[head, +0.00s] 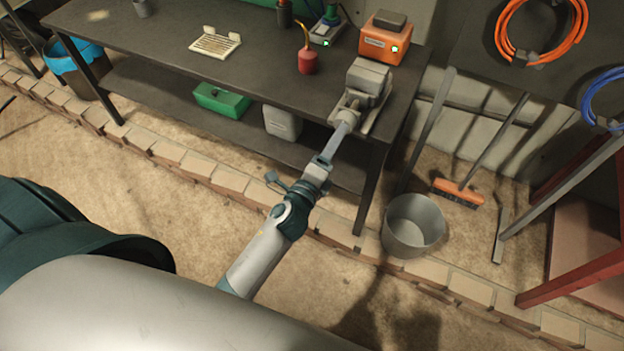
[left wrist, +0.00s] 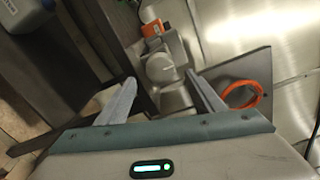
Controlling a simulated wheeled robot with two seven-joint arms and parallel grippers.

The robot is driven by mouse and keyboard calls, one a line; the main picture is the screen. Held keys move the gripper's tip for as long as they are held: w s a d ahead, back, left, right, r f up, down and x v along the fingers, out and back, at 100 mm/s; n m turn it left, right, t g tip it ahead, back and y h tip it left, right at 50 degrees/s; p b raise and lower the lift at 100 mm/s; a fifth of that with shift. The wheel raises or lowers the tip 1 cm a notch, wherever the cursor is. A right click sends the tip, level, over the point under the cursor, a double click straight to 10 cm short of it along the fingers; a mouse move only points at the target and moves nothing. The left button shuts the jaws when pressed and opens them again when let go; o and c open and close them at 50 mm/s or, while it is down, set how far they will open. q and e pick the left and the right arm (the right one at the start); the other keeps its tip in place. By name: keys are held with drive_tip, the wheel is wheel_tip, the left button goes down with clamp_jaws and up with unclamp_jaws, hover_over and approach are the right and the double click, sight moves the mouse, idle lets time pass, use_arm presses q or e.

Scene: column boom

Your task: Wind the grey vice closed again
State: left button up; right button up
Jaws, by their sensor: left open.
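The grey vice (head: 369,78) is mounted at the right front end of the dark workbench (head: 225,85). Its rounded front end faces my left gripper (head: 342,132). In the left wrist view the vice (left wrist: 163,68) shows as a round pale face between the two fingers, slightly beyond their tips. My left gripper (left wrist: 160,83) is open, with one finger on each side of that face. I cannot tell whether the fingers touch it. The vice's handle and the gap between its jaws cannot be made out. My right gripper is not in view.
An orange box (head: 385,42) stands behind the vice, and a red oil can (head: 307,61) to its left. A grey bucket (head: 413,225) and an orange broom (head: 459,192) are on the floor to the right. A brick edging (head: 190,163) runs before the bench.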

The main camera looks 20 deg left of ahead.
use_arm(q)
drive_tip(key=s+b, duration=0.3)
drive_tip(key=s, duration=0.9)
drive_tip(key=shift+s+a, duration=0.2)
drive_tip(key=shift+s, duration=0.2)
drive_tip(key=s+f+n+g+b, duration=0.1)
drive_tip(key=s+f+n+g, duration=0.2)
drive_tip(key=f, duration=1)
drive_tip(key=s+f+n+g, duration=0.3)
drive_tip(key=f, duration=1)
drive_tip(key=s+f+n+g+b, duration=0.1)
drive_tip(key=s+f+n+g, duration=0.15)
drive_tip(key=f, duration=1.15)
drive_tip(key=s+a+f+n+g, duration=0.2)
drive_tip(key=s+f+n, duration=0.1)
drive_tip(key=s+f, duration=0.4)
drive_tip(key=s+a+f+n+g, duration=0.2)
drive_tip(key=s+f, duration=0.5)
drive_tip(key=s, duration=0.7)
drive_tip(key=s+a+f+n+g, duration=0.2)
drive_tip(key=s+f+n+g, duration=0.2)
drive_tip(key=s+f, duration=0.3)
drive_tip(key=s+n, duration=0.1)
drive_tip(key=s, duration=0.2)
drive_tip(key=shift+s+f+y+b, duration=0.2)
drive_tip(key=shift+f+y+b, duration=0.1)
drive_tip(key=shift+n+g, duration=0.25)
